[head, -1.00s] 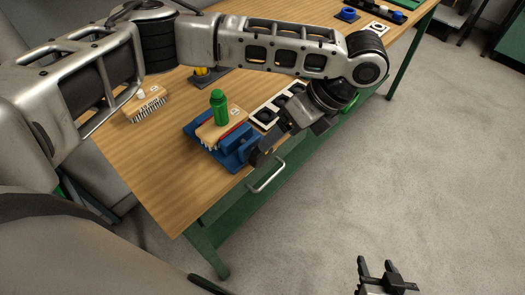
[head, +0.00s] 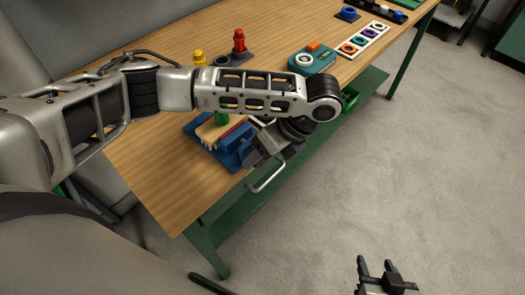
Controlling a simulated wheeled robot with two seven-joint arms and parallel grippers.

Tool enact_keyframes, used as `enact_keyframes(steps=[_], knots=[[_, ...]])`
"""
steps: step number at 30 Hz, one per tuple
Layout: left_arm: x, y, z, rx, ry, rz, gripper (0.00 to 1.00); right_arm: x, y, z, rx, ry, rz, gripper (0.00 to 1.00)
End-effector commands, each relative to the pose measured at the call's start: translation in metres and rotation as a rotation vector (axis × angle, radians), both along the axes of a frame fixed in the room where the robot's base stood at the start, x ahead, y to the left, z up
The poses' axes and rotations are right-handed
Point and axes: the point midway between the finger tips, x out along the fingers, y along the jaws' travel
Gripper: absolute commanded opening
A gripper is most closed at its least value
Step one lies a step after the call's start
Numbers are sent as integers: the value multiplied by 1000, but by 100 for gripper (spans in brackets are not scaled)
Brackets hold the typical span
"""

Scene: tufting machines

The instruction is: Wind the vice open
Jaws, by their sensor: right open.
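The blue vice (head: 232,160) stands at the bench's front edge, partly covered by my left arm. A wooden block with white bristles and a red edge (head: 212,133) sits in it, and a green peg (head: 222,119) on top is mostly hidden behind the arm. My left gripper (head: 254,160) is at the vice's right front side; whether it touches the vice, or is open or shut, I cannot tell. A silver bar handle (head: 266,179) shows just below the gripper. My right gripper (head: 377,270) is open and empty over the floor at bottom right.
The wooden bench (head: 160,180) holds a red peg (head: 239,41), a yellow peg (head: 198,57), a teal device (head: 312,60) and a white strip with coloured rings (head: 362,40). A green shelf (head: 250,200) is below.

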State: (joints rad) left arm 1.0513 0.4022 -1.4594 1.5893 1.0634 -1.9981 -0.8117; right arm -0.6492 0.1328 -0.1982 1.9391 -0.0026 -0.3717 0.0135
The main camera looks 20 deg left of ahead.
Motion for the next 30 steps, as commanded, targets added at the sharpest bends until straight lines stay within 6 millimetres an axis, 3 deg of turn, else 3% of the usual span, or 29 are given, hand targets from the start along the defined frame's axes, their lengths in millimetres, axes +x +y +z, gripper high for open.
enact_keyframes(steps=[14, 30], knots=[[-1, 0, 1, -27, -74, -1, 29, 0, 0, 0, 0, 1, 0, 47], [-3, 1, 1, -159, -432, -2, 29, 0, 0, 0, 0, 2, 0, 47]])
